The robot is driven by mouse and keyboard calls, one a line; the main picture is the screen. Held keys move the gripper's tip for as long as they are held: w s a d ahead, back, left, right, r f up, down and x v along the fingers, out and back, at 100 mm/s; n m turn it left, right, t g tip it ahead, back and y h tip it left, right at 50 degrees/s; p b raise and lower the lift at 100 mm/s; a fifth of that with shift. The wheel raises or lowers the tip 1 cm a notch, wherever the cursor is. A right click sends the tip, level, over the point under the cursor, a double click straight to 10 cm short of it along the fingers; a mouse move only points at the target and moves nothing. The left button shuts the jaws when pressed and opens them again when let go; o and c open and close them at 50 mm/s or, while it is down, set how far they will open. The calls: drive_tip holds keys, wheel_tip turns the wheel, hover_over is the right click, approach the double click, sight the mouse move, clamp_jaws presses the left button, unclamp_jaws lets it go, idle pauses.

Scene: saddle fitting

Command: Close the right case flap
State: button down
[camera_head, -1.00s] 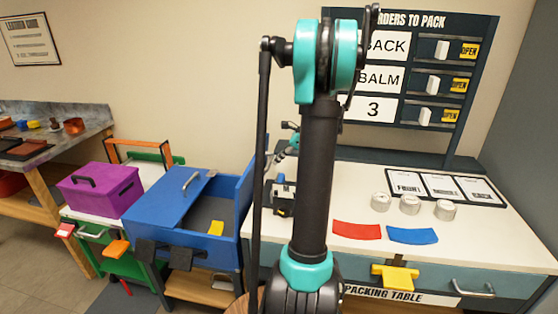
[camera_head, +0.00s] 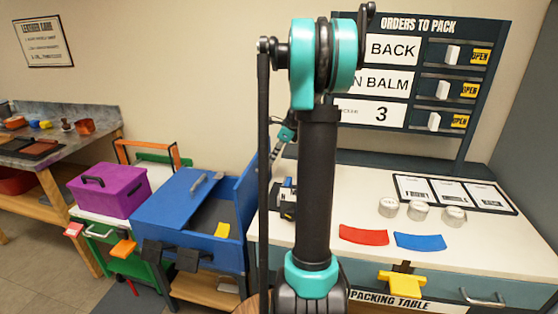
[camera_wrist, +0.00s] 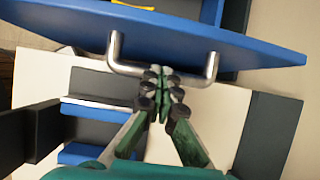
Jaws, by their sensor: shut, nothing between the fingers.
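The blue case (camera_head: 205,262) stands left of my arm in the head view. Its left flap (camera_head: 175,200) lies closed with a metal handle on top. The right half is open, and the right flap (camera_head: 246,190) stands raised at the case's right side. In the wrist view the right flap (camera_wrist: 250,50) crosses the top, with its U-shaped metal handle (camera_wrist: 125,66) towards me. My gripper (camera_wrist: 160,72) is shut and empty, its tips overlapping the handle bar in the picture; contact cannot be told.
A yellow piece (camera_head: 222,230) lies in the case. A purple box (camera_head: 118,195) stands left of it. Right of the case, the packing table (camera_head: 345,265) holds red (camera_head: 363,235) and blue (camera_head: 420,241) strips, several tins and cards. A small dark-and-white object stands near its left edge.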

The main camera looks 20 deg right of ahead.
drive_tip(key=w+a+f+g+h, duration=0.1)
drive_tip(key=w+a+g+h, duration=0.1)
drive_tip(key=w+a, duration=0.45)
drive_tip(key=w+a+f+g+h, duration=0.1)
drive_tip(key=w+a+f+h, duration=0.2)
drive_tip(key=a, duration=0.6)
drive_tip(key=w+a+f, duration=0.6)
drive_tip(key=a+f, duration=0.1)
drive_tip(key=f, duration=0.3)
drive_tip(key=shift+w+a+f, duration=0.15)
drive_tip(key=shift+a+f, duration=0.05)
drive_tip(key=shift+a, duration=0.2)
drive_tip(key=shift+w+a+f, duration=0.1)
drive_tip(key=shift+f, duration=0.3)
drive_tip(key=shift+r, duration=0.15)
idle(0.5)
